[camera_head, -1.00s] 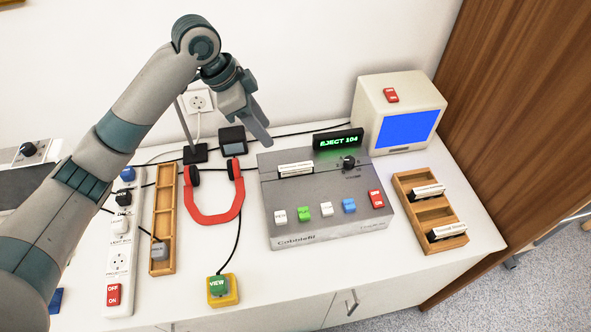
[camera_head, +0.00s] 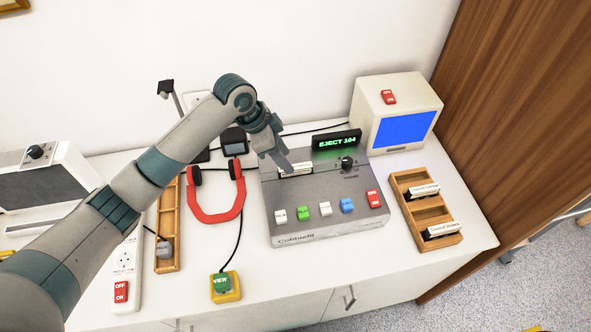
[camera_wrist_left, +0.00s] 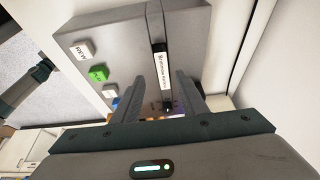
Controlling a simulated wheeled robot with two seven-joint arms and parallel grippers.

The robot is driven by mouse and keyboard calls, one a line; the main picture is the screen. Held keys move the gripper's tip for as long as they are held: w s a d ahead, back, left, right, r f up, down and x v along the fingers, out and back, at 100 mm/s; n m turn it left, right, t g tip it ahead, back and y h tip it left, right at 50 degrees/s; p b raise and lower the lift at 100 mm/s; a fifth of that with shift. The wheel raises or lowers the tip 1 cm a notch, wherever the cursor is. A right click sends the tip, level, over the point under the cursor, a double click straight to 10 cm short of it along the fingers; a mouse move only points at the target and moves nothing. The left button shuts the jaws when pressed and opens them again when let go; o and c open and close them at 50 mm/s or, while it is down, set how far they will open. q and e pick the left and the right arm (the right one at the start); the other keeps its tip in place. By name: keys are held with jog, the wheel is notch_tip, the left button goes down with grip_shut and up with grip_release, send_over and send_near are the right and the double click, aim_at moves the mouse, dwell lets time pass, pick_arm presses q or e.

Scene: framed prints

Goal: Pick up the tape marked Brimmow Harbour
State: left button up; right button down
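A tape (camera_head: 297,169) with a white label sits in the slot on top of the grey deck (camera_head: 322,240), below the display reading EJECT 104. In the left wrist view its label (camera_wrist_left: 160,72) is small and seems to read Brimmow Harbour. My left gripper (camera_head: 284,163) is over the tape's left part in the head view. In the left wrist view the gripper (camera_wrist_left: 158,92) is open, with one finger on each side of the tape's near end and gaps between. My right gripper does not show.
A wooden rack (camera_head: 410,211) with two tapes stands right of the deck, near a box with a blue screen (camera_head: 405,130).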

aim_at(295, 167)
pick_arm(q)
jog(key=shift+f, duration=0.25)
jog(key=shift+d, duration=0.1)
jog(key=shift+w+d+f+p, duration=0.2)
jog(key=shift+d+f+p, duration=0.2)
jog(key=shift+f+p, duration=0.2)
jog(key=p+x, duration=0.1)
jog(key=x, duration=0.2)
jog(key=shift+w+r, duration=0.1)
jog(key=shift+w, duration=0.05)
jog(key=shift+f, duration=0.4)
jog(key=shift+f, duration=0.1)
jog(key=shift+c, duration=0.3)
grip_shut()
